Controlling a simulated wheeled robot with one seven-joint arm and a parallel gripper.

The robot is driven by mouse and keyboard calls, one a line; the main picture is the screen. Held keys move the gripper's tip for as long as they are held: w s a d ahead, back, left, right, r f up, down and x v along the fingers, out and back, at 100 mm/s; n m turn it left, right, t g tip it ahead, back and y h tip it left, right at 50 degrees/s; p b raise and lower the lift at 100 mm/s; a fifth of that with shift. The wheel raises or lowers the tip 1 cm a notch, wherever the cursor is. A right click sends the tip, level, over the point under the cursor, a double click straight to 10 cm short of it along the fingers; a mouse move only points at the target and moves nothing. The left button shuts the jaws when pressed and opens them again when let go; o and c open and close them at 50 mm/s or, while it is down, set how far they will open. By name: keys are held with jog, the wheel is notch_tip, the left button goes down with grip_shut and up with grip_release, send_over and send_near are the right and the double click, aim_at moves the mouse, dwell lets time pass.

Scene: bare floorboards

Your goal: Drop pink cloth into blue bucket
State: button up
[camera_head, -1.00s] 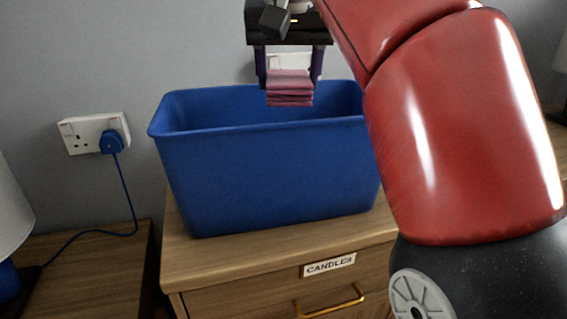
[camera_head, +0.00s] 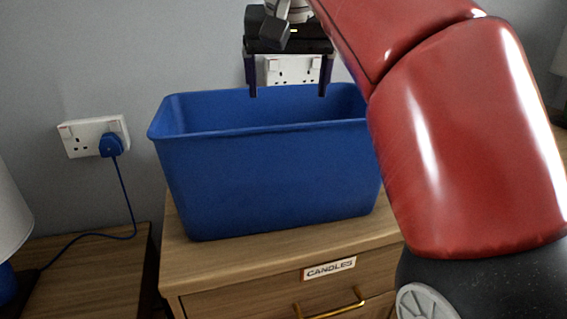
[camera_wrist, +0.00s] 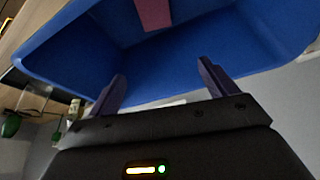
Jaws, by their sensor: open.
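The blue bucket (camera_head: 265,180) stands on a wooden drawer cabinet. My gripper (camera_head: 288,92) is above the bucket's far side, fingers pointing down, open and empty. In the wrist view, my gripper (camera_wrist: 163,85) has its two fingers spread apart with nothing between them. The pink cloth (camera_wrist: 153,13) shows in the wrist view against the blue inside of the bucket (camera_wrist: 215,45), apart from the fingers and cut off by the top edge. In the head view the cloth is hidden behind the bucket's front wall.
The cabinet (camera_head: 240,262) has a drawer labelled "CANDLES". A wall socket (camera_head: 293,68) is behind my gripper. Another socket (camera_head: 92,134) with a blue plug and cord is at the left, near a lamp (camera_head: 12,215). The bucket's mouth is open from above.

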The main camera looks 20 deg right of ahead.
jog(key=v, duration=0.7)
jog(key=shift+r+p, duration=0.15)
jog(key=shift+p, duration=0.2)
jog(key=shift+s, duration=0.15)
